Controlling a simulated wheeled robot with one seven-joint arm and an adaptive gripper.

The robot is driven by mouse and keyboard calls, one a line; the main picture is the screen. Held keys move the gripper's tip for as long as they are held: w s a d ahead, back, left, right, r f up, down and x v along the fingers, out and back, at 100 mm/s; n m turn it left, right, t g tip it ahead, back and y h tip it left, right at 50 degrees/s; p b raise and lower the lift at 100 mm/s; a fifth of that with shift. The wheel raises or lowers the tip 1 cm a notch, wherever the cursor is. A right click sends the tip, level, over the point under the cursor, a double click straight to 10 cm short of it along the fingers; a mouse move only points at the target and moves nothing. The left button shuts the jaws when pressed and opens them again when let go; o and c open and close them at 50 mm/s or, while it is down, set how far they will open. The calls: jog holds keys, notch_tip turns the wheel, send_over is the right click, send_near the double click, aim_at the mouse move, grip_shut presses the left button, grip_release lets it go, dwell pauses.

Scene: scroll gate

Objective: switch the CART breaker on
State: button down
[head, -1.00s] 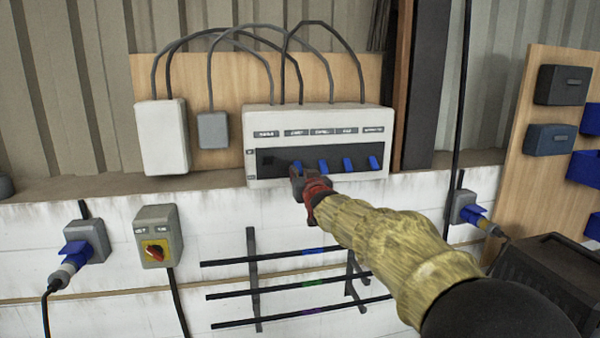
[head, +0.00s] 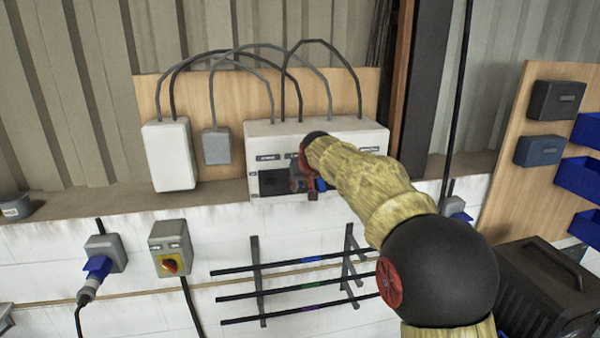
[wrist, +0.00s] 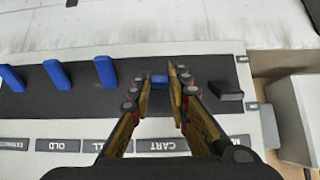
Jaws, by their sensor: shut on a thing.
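The white breaker panel (head: 262,142) is on the wooden board on the wall, partly hidden by my arm in the head view. In the wrist view the CART label (wrist: 154,145) is below a blue lever (wrist: 159,81). My gripper (wrist: 161,77) is shut on this blue CART lever, one finger on each side. The lever looks short there, and its tilt is hard to tell. My gripper also shows in front of the panel in the head view (head: 303,182), where it hides the lever.
In the wrist view, several other blue levers (wrist: 105,72) stand to the left, and a black lever (wrist: 226,91) is close on the right. A grey box (head: 216,145) and white box (head: 168,155) are left of the panel. A rotary switch (head: 170,250) is below.

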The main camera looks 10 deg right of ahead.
jog(key=shift+w+r+g+p, duration=0.3)
jog(key=shift+r+g+p, duration=0.35)
jog(key=shift+g+p, duration=0.45)
jog(key=shift+w+r+g, duration=0.2)
jog(key=shift+g, duration=0.6)
jog(key=shift+w+r+g, duration=0.15)
jog(key=shift+r+g, duration=0.15)
jog(key=shift+g, duration=0.5)
jog(key=c, duration=1.7)
grip_release()
jog(key=shift+w, duration=0.1)
jog(key=shift+c, duration=0.2)
jog(key=shift+o, duration=0.3)
jog(key=v, duration=0.7)
jog(key=shift+r, duration=0.25)
